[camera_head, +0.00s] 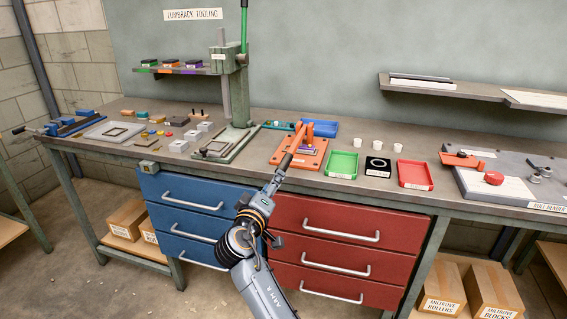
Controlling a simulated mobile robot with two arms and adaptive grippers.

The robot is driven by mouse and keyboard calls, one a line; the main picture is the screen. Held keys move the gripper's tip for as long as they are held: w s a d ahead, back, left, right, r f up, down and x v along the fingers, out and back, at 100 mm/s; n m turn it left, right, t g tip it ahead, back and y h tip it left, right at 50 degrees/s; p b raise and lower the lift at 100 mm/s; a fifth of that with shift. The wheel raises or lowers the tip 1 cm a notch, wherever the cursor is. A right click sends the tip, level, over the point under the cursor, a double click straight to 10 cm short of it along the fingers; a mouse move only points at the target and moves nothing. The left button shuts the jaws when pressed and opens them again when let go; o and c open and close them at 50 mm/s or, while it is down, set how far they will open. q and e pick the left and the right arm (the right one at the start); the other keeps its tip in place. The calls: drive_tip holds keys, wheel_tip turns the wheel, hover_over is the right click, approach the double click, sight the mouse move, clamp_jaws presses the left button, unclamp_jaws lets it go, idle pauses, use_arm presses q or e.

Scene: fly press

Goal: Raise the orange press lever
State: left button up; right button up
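The orange press (312,151) stands on the bench near the middle, with a flat orange base. Its orange lever (298,138) slopes down toward the front and ends in a dark grip (287,161). A single arm of mine reaches up from the bottom of the view, and it seems to be the right one. Its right gripper (279,177) is at the lower end of the dark grip. It is too small to tell whether the fingers are closed around the grip or only touch it. My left gripper is not in view.
A green-handled press (237,120) stands left of the orange press. Blue drawers (190,214) and red drawers (335,245) are below.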

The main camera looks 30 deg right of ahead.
sight(284, 164)
drive_tip(key=p+x, duration=0.1)
drive_tip(key=x, duration=0.9)
drive_tip(key=shift+w+d, duration=0.25)
drive_tip(key=shift+w, duration=0.1)
clamp_jaws()
